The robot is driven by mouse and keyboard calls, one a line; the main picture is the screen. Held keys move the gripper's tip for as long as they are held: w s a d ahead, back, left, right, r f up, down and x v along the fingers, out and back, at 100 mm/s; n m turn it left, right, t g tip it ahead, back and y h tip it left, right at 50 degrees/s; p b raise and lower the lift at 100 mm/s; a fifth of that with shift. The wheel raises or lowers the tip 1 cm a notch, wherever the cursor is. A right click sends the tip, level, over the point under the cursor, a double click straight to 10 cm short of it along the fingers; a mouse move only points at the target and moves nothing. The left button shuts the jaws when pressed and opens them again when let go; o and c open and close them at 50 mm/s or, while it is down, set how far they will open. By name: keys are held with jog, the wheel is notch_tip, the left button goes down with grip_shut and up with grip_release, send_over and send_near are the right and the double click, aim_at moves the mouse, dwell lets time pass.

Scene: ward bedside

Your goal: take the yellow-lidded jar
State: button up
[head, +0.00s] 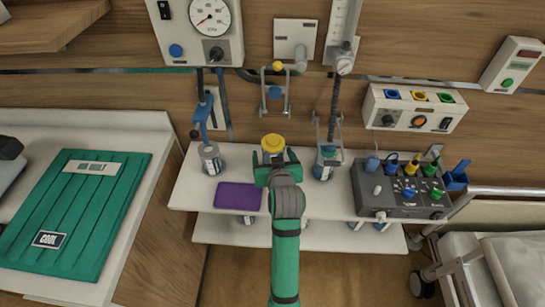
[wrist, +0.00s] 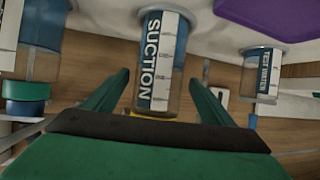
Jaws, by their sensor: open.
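The yellow-lidded jar (head: 273,143) stands on the white shelf in the head view, its lower part hidden behind my gripper. In the wrist view the jar (wrist: 163,55) appears lid-down, with a blue and white label reading "SUCTION"; only a sliver of yellow lid shows above my gripper's body. My gripper (head: 276,165) is open at the near side of the jar. In the wrist view its fingers (wrist: 159,80) lie left and right of the jar in the picture, with small gaps. I cannot tell how far the fingers reach around it.
A purple pad (head: 238,196) lies front left. A grey box with coloured plugs (head: 400,190) stands at right. A yellow-knobbed wall bracket (head: 276,90) is above the jar.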

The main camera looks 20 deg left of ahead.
jog(key=shift+x, duration=0.8)
jog(key=shift+d, duration=0.15)
jog(key=shift+c, duration=0.7)
jog(key=c, duration=1.3)
jog(key=shift+r, duration=0.1)
